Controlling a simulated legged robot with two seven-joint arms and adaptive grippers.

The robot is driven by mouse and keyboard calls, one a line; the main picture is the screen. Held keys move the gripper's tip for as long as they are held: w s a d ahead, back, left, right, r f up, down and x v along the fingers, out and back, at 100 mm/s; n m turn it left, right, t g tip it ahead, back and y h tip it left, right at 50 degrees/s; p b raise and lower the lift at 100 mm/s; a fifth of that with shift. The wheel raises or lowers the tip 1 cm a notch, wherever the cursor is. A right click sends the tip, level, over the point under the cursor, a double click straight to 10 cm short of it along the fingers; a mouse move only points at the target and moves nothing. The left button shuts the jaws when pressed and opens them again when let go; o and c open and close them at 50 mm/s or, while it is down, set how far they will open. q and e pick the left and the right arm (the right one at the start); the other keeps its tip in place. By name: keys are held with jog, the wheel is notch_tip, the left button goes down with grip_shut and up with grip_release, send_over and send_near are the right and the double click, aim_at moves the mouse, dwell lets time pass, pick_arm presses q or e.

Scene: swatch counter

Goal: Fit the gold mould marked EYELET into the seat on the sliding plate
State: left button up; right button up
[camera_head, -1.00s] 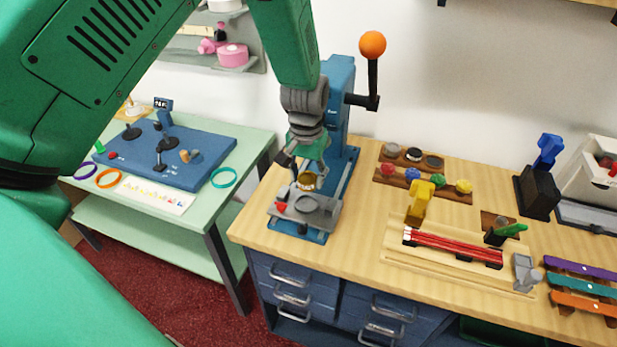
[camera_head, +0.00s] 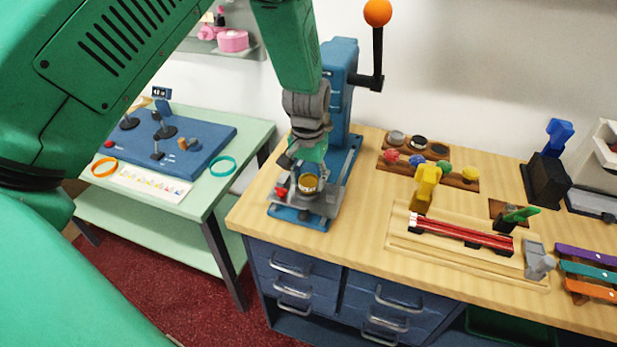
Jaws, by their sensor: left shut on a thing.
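My left gripper (camera_head: 304,172) reaches down in front of the blue press (camera_head: 341,95) and is shut on the gold mould (camera_head: 309,184). The mould is a small gold ring-like cup, held roughly upright just over the grey sliding plate (camera_head: 320,206). The mould and gripper hide the seat on the plate. I cannot tell whether the mould touches the plate or is still slightly above it. The EYELET marking is too small to read. My right gripper is not in view.
The press lever with its orange ball (camera_head: 377,12) stands up to the right. Round pieces sit in wooden racks (camera_head: 459,183) behind right. A wooden fixture (camera_head: 400,243) with red strips and a yellow clamp (camera_head: 425,188) lies right. A green side table (camera_head: 248,150) stands left.

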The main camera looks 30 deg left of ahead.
pick_arm(q)
jog(key=shift+s+a+p, duration=0.1)
jog(key=shift+a+p, duration=0.25)
jog(key=shift+d, duration=0.15)
dwell(0.6)
dwell(0.4)
jog(key=shift+f, duration=0.55)
dwell(1.0)
jog(key=o, duration=1.4)
jog(key=shift+r, duration=0.4)
notch_tip(320, 180, up, 11)
